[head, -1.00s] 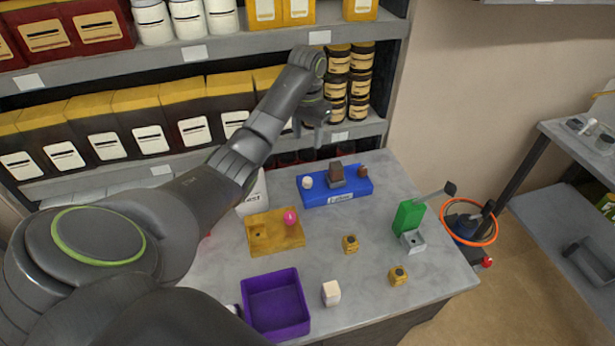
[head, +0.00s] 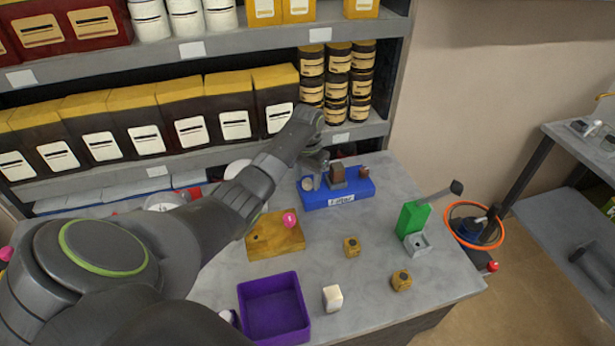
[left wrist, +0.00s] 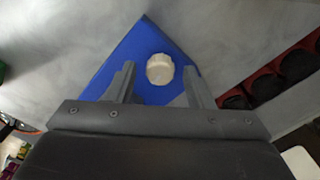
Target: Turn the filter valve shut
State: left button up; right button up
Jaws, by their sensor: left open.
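The filter valve is a blue base (head: 338,200) with a label on its front, on the grey table under the shelves. A white ribbed knob (left wrist: 160,69) is at one end of the base; in the head view my left gripper (head: 317,172) partly covers it. A brown block on a grey mount (head: 338,174) and a small brown piece (head: 364,172) also stand on the base. My left gripper is open, pointing down over the knob. In the left wrist view its fingers (left wrist: 158,76) are on either side of the knob; I cannot tell whether they touch it.
A yellow base with a pink knob (head: 290,219), a purple tray (head: 243,305), a white cube (head: 333,298), two small yellow-brown blocks (head: 352,247) and a green lever unit (head: 411,218) share the table. Shelves with bags and jars (head: 338,70) stand close behind.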

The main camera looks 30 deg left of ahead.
pick_arm(q)
jog(key=shift+f, duration=0.2)
pick_arm(e)
jog(key=shift+d, duration=0.15)
pick_arm(q)
jog(key=c, duration=1)
pick_arm(e)
jog(key=shift+d, duration=0.15)
